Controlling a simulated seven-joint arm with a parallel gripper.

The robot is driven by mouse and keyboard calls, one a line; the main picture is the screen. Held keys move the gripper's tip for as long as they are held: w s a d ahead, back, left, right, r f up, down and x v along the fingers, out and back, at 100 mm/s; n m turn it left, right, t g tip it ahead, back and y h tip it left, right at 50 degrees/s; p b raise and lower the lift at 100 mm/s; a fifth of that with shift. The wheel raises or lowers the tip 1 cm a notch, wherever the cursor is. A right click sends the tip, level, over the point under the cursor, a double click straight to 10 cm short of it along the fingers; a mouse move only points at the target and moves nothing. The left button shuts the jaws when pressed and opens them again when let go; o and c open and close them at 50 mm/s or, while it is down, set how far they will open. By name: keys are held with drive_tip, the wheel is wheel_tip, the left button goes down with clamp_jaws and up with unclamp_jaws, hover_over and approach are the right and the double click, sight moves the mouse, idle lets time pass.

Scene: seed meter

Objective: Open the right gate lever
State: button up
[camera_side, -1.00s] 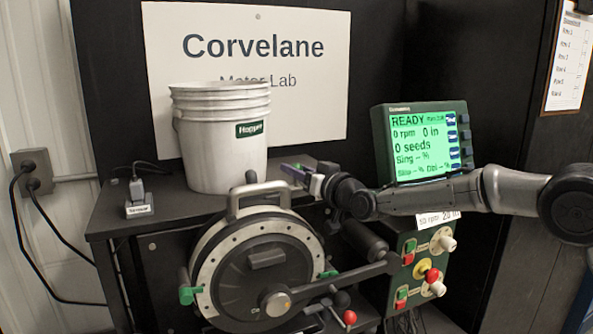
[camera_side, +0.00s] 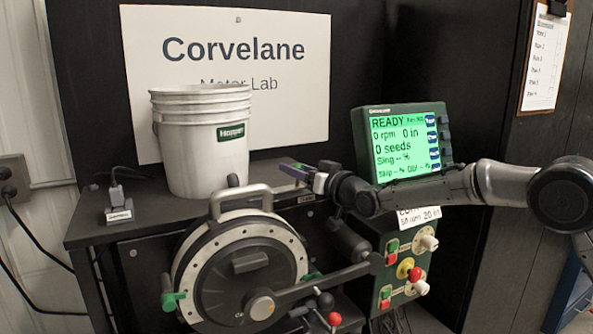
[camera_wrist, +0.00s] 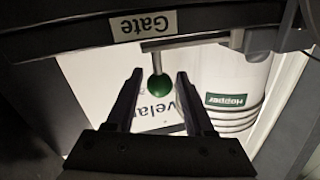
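The gate lever shows in the wrist view as a metal rod ending in a green ball knob (camera_wrist: 160,87). A white "Gate" label (camera_wrist: 148,25), upside down, sits on the dark edge beside it. My gripper (camera_wrist: 158,76) is open, and in this picture the knob lies between its two fingertips. I see no finger touching the knob; how deep it sits between them I cannot tell. In the side view my gripper (camera_side: 288,168) is above and right of the round seed meter (camera_side: 232,272), near the bench top. I cannot make out the green knob in that view.
A white hopper bucket (camera_side: 203,150) stands left of my gripper. A green-screened monitor (camera_side: 405,142) is close behind my arm. Levers with a red ball (camera_side: 334,319) and a black ball (camera_side: 326,300) are low by the meter. A switch panel (camera_side: 403,272) stands at right.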

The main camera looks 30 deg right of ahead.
sight(278, 190)
drive_tip(key=shift+o, duration=0.7)
drive_tip(key=shift+a, duration=0.1)
drive_tip(key=a, duration=0.5)
drive_tip(key=s+d+r+g, duration=0.2)
drive_tip(key=s+d, duration=0.2)
drive_tip(key=s, duration=0.6)
drive_tip(key=s+d+r+n+g, duration=0.1)
drive_tip(key=s+d+r+g, duration=0.1)
drive_tip(key=s, duration=0.7)
drive_tip(key=s+d+r+g, duration=0.2)
drive_tip(key=s+d, duration=0.3)
drive_tip(key=s, duration=0.5)
drive_tip(key=shift+s+d+r+g+h, duration=0.3)
drive_tip(key=shift+r, duration=0.15)
